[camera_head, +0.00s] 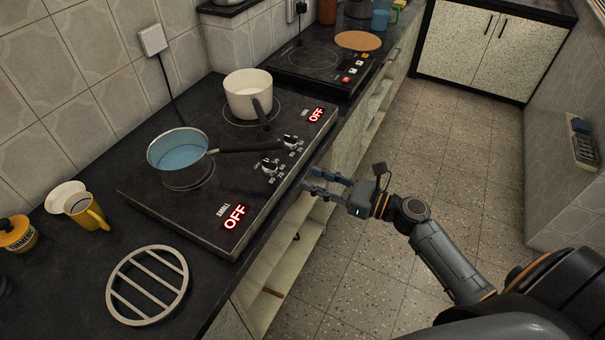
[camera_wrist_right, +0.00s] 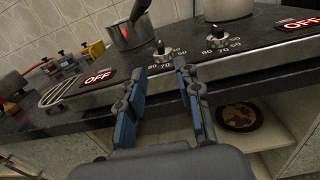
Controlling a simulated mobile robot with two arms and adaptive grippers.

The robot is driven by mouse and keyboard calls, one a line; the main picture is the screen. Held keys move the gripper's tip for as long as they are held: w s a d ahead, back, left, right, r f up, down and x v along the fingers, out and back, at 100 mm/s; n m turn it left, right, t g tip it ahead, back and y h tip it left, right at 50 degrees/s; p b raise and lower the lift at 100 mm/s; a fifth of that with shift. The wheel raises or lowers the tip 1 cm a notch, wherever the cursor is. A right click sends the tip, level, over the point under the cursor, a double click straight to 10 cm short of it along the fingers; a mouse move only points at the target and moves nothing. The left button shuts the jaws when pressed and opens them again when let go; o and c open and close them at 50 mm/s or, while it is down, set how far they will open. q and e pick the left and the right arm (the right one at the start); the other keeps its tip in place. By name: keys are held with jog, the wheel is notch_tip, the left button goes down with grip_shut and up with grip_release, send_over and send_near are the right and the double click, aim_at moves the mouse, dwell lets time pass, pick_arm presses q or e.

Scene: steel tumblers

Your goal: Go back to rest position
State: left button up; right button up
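My right gripper (camera_head: 328,188) is in front of the cooktop's front edge, above the floor, with its fingers pointing at the counter. In the right wrist view its two blue-padded fingers (camera_wrist_right: 160,105) are apart with nothing between them, facing the cooktop knobs. The black two-burner cooktop (camera_head: 230,195) shows red OFF on both displays. A dark saucepan with a blue inside (camera_head: 180,150) sits on the near burner. A white pot (camera_head: 247,95) sits on the far burner. My left gripper is not in view.
A round metal trivet (camera_head: 147,285), a yellow mug (camera_head: 86,211) and a yellow jar (camera_head: 17,234) stand on the counter at left. A second hob (camera_head: 318,62) lies farther back. Open shelves (camera_head: 290,250) are below the counter. The tiled floor (camera_head: 400,260) between the counters is clear.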

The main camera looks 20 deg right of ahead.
jog(key=shift+s+d, duration=0.15)
jog(key=shift+s, duration=0.05)
dwell(0.4)
jog(key=s+d+f+n+g+h, duration=0.1)
jog(key=s+f+n+g+h, duration=0.15)
jog(key=f, duration=0.85)
jog(key=s+d+f+n+g+h, duration=0.1)
jog(key=f+n+h, duration=0.15)
jog(key=f, duration=0.75)
jog(key=s+f+n+g+h, duration=0.2)
jog(key=s+f+n, duration=0.1)
jog(key=s+f, duration=0.4)
jog(key=s+f+n+g+h, duration=0.15)
jog(key=s+f+n, duration=0.25)
jog(key=f, duration=0.5)
jog(key=s+a+f+n+g+h, duration=0.1)
jog(key=s+f+n+g, duration=0.1)
jog(key=s+f+n, duration=0.3)
jog(key=s+a+f+n+g+h, duration=0.1)
jog(key=s+f+n, duration=0.4)
jog(key=s, duration=0.8)
jog(key=s+a+f+n+g+h, duration=0.1)
jog(key=s+f+n+g, duration=0.2)
jog(key=s+f+n, duration=0.2)
jog(key=s+n, duration=0.3)
jog(key=s, duration=0.1)
jog(key=shift+a+n, duration=0.3)
